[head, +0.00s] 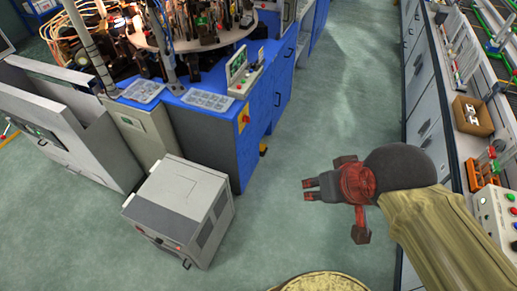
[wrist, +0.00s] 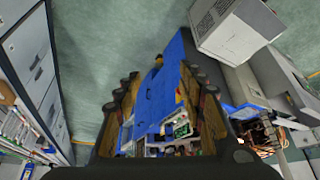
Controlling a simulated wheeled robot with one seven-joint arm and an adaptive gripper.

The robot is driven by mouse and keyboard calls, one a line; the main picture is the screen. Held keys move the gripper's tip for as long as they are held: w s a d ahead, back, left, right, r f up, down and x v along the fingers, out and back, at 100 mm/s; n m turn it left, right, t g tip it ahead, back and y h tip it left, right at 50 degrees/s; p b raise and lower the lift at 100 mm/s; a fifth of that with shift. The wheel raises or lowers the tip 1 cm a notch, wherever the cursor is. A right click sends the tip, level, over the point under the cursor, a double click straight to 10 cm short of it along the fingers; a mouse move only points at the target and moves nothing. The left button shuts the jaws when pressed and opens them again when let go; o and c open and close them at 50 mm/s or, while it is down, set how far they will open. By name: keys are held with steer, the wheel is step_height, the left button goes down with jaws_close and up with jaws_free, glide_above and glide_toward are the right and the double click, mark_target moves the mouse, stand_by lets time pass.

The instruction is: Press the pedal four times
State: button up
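A small yellow and black thing, which looks like the pedal (head: 263,151), sits on the floor at the foot of the blue machine cabinet (head: 262,112). The pedal also shows small in the wrist view (wrist: 158,60), at the end of the blue cabinet and between my fingers. My gripper (head: 306,189) is in the air over the aisle, to the right of and nearer than the pedal. In the wrist view my gripper (wrist: 162,75) has its two fingers apart with nothing between them. It is not touching the pedal.
A grey box unit (head: 180,208) stands on the floor left of my gripper. A long workbench (head: 425,85) with a cardboard box (head: 472,117) and buttons runs along the right. The green floor (head: 325,100) between bench and blue cabinet is clear.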

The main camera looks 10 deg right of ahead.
steer(key=shift+d, duration=0.1)
steer(key=shift+c, duration=0.7)
jaws_close()
stand_by(1.1)
